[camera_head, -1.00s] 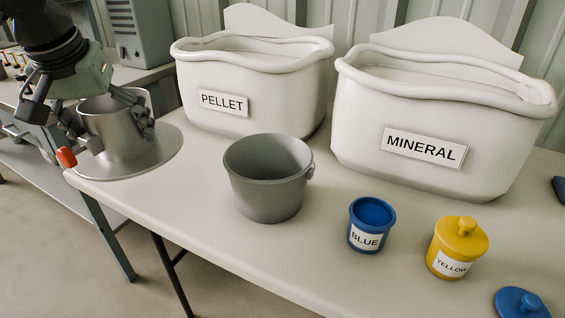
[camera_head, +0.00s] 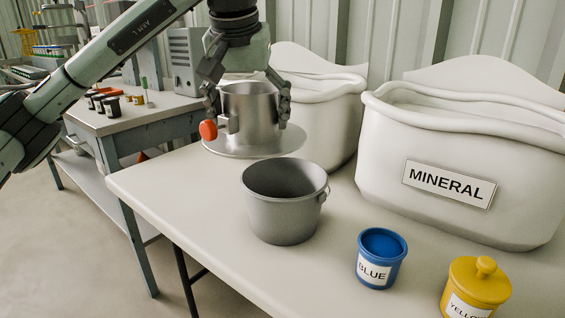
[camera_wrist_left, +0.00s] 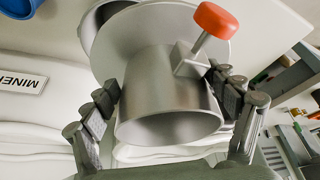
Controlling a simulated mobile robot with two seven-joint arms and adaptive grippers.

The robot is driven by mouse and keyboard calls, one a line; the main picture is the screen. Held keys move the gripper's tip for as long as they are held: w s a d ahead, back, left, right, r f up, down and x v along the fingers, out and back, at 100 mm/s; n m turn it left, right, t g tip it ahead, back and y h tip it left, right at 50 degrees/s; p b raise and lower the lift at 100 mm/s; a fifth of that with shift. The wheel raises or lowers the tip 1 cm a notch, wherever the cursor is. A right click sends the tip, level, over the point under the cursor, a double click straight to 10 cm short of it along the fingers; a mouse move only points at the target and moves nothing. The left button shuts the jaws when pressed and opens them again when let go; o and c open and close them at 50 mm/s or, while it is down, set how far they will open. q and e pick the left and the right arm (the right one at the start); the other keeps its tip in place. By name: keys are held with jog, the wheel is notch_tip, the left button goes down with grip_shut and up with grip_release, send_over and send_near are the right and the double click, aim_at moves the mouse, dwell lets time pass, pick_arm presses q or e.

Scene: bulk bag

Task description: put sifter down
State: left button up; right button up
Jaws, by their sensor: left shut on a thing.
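The sifter is a metal cylinder (camera_head: 251,122) with a wide flat flange at its bottom and a red knob on its side. My left gripper (camera_head: 247,100) is shut on the sifter, with fingers on both sides of the cylinder. In the head view it appears upright, behind the grey bucket and in front of the pellet bin. I cannot tell for sure whether its flange touches the table. The left wrist view shows the sifter (camera_wrist_left: 165,90) between the fingers, with the grey bucket's rim partly hidden beyond the flange. My right gripper is out of view.
The grey bucket (camera_head: 283,212) stands open on the white table (camera_head: 190,215). The mineral bin (camera_head: 455,150) and the partly covered pellet bin (camera_head: 325,125) stand at the back. An open blue jar (camera_head: 380,268) and a lidded yellow jar (camera_head: 474,290) are at the front right. The table's left part is clear.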

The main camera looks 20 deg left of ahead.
aim_at(282, 145)
pick_arm(q)
jog(key=d+f, duration=0.2)
jog(key=d, duration=0.1)
jog(key=w+d+f, duration=0.1)
jog(key=d, duration=0.1)
jog(key=shift+d, duration=0.2)
notch_tip(282, 145, down, 4)
jog(key=shift+r+p, duration=0.2)
jog(key=shift+p, duration=0.1)
jog(key=shift+w+f, duration=0.1)
jog(key=shift+f, duration=0.2)
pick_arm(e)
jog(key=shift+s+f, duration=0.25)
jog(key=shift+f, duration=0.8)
pick_arm(q)
jog(key=shift+f, duration=0.15)
